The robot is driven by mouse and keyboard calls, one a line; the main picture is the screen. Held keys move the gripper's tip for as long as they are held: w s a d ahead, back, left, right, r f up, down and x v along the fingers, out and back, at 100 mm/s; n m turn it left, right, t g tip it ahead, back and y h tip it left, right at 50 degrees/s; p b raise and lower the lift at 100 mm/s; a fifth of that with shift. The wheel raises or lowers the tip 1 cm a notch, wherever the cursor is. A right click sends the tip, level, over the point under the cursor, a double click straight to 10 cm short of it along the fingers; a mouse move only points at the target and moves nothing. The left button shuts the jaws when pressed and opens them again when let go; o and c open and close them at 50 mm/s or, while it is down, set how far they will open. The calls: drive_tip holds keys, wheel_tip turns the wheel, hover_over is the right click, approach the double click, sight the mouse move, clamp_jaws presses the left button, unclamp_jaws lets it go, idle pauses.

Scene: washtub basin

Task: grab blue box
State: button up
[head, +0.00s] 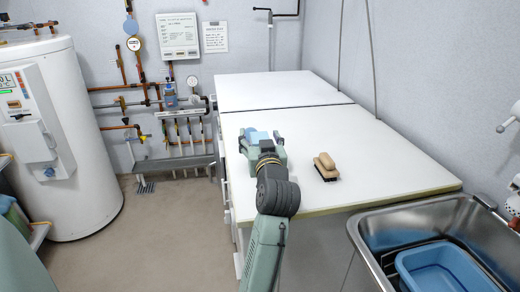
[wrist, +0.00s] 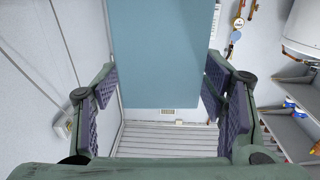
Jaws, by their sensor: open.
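The blue box (wrist: 158,55) is a plain flat-faced block in the wrist view, reaching down from the top edge between the two finger sides. My gripper (wrist: 162,95) is open, with a visible gap between each finger pad and the box. In the head view my gripper (head: 264,140) is over the left part of the white worktop. A small blue patch of the box (head: 258,137) shows between its fingers, mostly covered by my gripper. I cannot tell how deep the box sits between the fingers.
A tan-handled brush (head: 325,167) lies on the white worktop (head: 375,150) right of my gripper. A metal sink (head: 377,226) at the lower right holds a blue basin (head: 445,270). A white water heater (head: 72,120) and pipes stand at the left. The back worktop is bare.

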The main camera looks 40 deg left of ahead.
drive_tip(key=shift+w+a, duration=0.1)
drive_tip(key=shift+a, duration=0.05)
drive_tip(key=c, duration=1.2)
drive_tip(key=shift+c, duration=0.6)
drive_tip(key=shift+r, duration=0.15)
